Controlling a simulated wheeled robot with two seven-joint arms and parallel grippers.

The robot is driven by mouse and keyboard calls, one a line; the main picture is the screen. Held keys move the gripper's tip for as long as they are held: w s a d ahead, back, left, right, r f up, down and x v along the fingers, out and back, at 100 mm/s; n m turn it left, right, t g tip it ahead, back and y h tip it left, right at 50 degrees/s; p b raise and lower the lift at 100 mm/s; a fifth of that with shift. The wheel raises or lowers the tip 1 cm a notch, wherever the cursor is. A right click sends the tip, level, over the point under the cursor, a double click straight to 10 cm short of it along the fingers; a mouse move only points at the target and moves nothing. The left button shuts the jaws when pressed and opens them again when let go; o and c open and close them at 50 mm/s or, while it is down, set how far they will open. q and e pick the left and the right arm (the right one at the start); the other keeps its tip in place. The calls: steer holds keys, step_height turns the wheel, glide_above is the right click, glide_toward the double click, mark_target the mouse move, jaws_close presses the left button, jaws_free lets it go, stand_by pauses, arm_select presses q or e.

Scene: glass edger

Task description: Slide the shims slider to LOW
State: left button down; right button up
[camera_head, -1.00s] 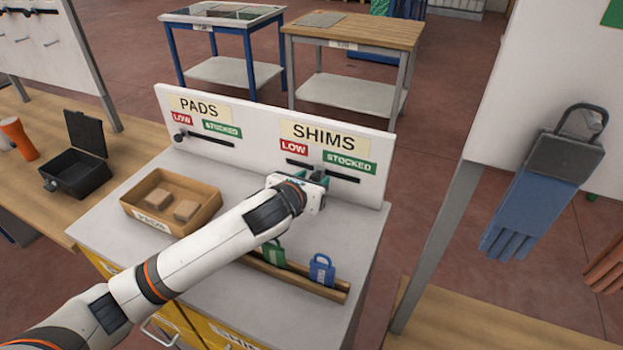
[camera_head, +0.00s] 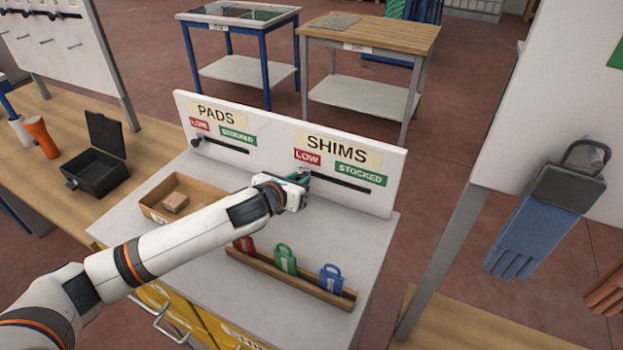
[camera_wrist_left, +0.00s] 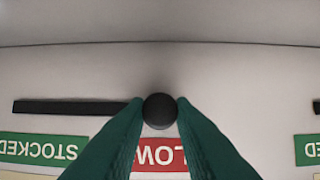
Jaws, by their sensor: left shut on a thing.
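The SHIMS slider is a black slot (camera_head: 345,184) in the white upright panel, under a red LOW label (camera_head: 307,158) at left and a green STOCKED label (camera_head: 361,174) at right. My left gripper (camera_head: 303,180) is at the slot's left end, which hides the knob in the head view. In the left wrist view, which is upside down, its green fingers (camera_wrist_left: 160,114) are shut on the round black knob (camera_wrist_left: 160,108). The knob stands by the LOW label (camera_wrist_left: 165,153), at the end of the slot (camera_wrist_left: 70,106). My right gripper is in neither view.
The PADS slider knob (camera_head: 196,142) sits at the left end of its own slot. A black open box (camera_head: 95,178) stands at left.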

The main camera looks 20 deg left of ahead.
arm_select(q)
steer(key=shift+a+r, duration=0.1)
steer(key=shift+a, duration=0.05)
steer(key=c, duration=1.5)
jaws_free()
steer(key=shift+o, duration=1.2)
steer(key=shift+a, duration=0.2)
steer(key=shift+d, duration=0.1)
steer(key=shift+s+r, duration=0.1)
steer(key=shift+s, duration=0.4)
steer(key=b+v, duration=0.3)
steer(key=v, duration=0.8)
